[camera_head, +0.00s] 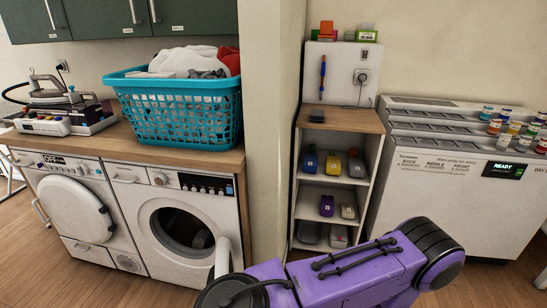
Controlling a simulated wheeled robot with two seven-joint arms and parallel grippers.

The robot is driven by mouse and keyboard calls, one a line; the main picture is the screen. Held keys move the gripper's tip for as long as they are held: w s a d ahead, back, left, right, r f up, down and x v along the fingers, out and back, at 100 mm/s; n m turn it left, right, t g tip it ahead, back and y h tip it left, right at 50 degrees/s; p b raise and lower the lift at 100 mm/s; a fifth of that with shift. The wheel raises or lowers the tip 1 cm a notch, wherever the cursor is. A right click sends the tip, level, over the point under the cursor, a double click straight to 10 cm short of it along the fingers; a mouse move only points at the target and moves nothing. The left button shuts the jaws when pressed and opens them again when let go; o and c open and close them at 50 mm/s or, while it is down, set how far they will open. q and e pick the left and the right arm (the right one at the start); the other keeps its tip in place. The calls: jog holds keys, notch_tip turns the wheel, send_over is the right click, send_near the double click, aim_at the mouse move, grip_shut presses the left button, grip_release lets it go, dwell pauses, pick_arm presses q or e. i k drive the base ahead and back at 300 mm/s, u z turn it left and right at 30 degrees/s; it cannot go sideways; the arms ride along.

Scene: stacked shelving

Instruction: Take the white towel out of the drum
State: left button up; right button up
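The drum (182,229) is the dark round opening in the front of the white washing machine (140,262), left of centre. A white curved part (222,257) stands out at the lower right of the opening; it looks like its door, swung open and seen edge-on. Inside the drum I see only dark grey shapes; no white towel can be made out there. My purple arm (350,272) crosses the bottom of the picture from the right, its dark end joint low in front of the machine. Neither gripper shows.
A turquoise basket (180,110) holding white, grey and red cloth stands on the wooden counter (120,145). A second machine with a shut round door (75,209) is at the left. A wall edge (268,120) and small shelf unit (338,118) stand right of the washer.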

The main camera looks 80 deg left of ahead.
aim_at(202, 239)
jog(key=z, duration=0.05)
jog(key=i, duration=0.85)
jog(key=u, duration=3.55)
jog(key=i, duration=0.5)
jog(key=u, duration=0.15)
jog(key=k, duration=1)
jog(key=u, duration=1.55)
jog(key=i, duration=3)
